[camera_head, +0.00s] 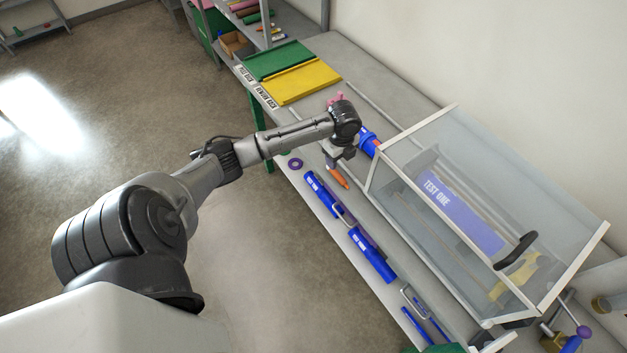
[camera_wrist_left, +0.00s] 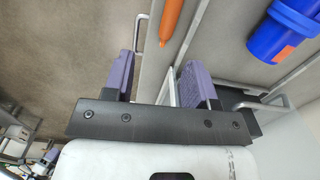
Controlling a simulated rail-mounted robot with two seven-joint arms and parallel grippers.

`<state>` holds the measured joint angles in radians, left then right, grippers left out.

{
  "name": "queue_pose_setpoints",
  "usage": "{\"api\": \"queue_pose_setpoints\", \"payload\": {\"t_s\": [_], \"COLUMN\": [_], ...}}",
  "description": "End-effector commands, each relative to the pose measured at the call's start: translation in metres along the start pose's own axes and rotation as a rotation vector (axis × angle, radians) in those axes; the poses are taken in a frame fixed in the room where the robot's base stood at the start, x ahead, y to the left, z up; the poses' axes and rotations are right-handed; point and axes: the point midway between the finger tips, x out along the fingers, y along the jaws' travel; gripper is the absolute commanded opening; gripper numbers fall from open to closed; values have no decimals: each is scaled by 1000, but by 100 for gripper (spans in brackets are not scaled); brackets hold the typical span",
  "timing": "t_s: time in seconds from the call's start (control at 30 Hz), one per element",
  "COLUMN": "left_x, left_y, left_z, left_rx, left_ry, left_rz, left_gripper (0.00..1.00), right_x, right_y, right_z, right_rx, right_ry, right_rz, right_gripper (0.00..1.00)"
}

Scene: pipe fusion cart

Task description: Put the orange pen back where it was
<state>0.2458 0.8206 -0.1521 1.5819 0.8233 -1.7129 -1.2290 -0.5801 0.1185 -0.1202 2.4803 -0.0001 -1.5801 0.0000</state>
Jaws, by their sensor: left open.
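The orange pen (camera_head: 338,178) lies on the grey bench strip, just below my left gripper and left of the clear box. It also shows at the top of the left wrist view (camera_wrist_left: 172,20), running out of the frame. My left gripper (camera_head: 334,162) hangs over the bench near the pen. In the left wrist view its two purple-padded fingers (camera_wrist_left: 157,68) are spread apart with nothing between them. The pen appears ahead of the gap, not between the fingers. In the head view the wrist partly covers the area around the pen's upper end. My right gripper is in neither view.
A clear box (camera_head: 480,150) with a blue "TEST ONE" pipe (camera_head: 460,212) stands at the right. Blue tubes (camera_head: 372,255) and a purple ring (camera_head: 295,163) lie along the bench front. Yellow (camera_head: 302,82) and green (camera_head: 280,60) trays sit farther back. A blue cylinder (camera_wrist_left: 285,30) is near the pen.

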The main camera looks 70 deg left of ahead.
Motion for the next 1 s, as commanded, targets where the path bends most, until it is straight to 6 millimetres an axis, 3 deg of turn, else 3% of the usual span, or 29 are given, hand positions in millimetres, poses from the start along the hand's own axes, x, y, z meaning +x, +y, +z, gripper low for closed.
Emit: {"api": "queue_pose_setpoints", "payload": {"t_s": [0.03,0.1,0.2,0.3,0.4,0.53,0.7,1.0], "left_x": [24,51,76,82,74,55,33,24], "left_y": [22,55,111,165,211,253,282,291], "left_z": [-29,-68,-122,-165,-193,-211,-217,-217], "left_rx": [-20,-89,-233,-416,-617,-862,-1079,-1166], "left_ry": [5,9,37,90,146,206,252,267], "left_rz": [7,-7,-45,-86,-121,-155,-185,-198], "left_gripper": [52,52,52,52,52,52,52,52], "right_x": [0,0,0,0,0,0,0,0], "right_y": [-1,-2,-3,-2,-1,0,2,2], "right_z": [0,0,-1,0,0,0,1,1], "right_rx": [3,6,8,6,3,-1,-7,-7], "right_ry": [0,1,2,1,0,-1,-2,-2], "right_rz": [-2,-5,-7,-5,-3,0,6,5], "right_gripper": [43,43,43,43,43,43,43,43]}}
